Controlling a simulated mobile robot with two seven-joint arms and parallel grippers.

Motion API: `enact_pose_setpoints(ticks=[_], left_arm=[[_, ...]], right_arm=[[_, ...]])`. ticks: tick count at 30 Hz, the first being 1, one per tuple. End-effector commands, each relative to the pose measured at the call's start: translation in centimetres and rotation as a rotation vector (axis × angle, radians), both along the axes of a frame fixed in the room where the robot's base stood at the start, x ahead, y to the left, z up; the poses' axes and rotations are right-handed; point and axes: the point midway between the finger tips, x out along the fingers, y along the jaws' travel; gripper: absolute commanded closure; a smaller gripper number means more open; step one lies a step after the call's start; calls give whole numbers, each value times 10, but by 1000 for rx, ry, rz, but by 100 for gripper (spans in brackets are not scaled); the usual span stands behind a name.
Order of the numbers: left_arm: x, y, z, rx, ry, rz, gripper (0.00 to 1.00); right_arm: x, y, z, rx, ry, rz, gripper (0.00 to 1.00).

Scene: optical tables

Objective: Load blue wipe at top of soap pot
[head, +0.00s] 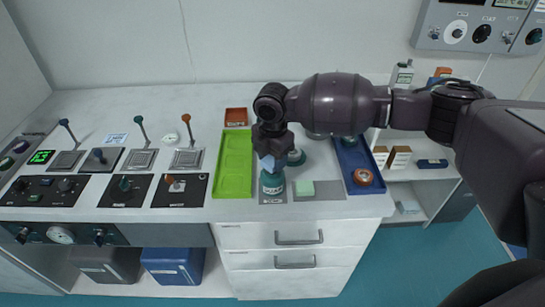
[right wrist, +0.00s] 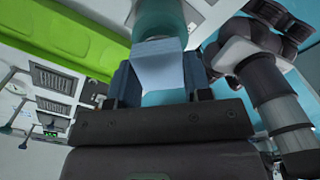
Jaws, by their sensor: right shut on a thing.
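The blue wipe (head: 267,163) is a small pale blue piece held in my right gripper (head: 269,150), just above the soap pot in the head view. In the right wrist view the wipe (right wrist: 158,68) sits between the two fingers of the right gripper (right wrist: 162,85). The soap pot (head: 272,183) is a teal round pot with a label, upright on a grey mat near the front edge of the bench. Its teal body (right wrist: 158,18) shows beyond the wipe in the right wrist view. I cannot tell whether the wipe touches the pot. My left gripper is not in view.
A green tray (head: 234,165) lies left of the pot. A mint block (head: 304,188) lies to its right. A teal-based item (head: 297,157) stands behind. A blue tray (head: 356,166) holds an orange round thing (head: 363,176). Control panels with levers fill the left.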

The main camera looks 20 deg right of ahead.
Motion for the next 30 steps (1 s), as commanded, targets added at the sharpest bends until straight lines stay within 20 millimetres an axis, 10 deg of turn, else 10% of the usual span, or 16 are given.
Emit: enact_pose_setpoints(ticks=[30], left_arm=[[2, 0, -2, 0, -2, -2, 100]], right_arm=[[0, 0, -7, 0, 0, 0, 74]])
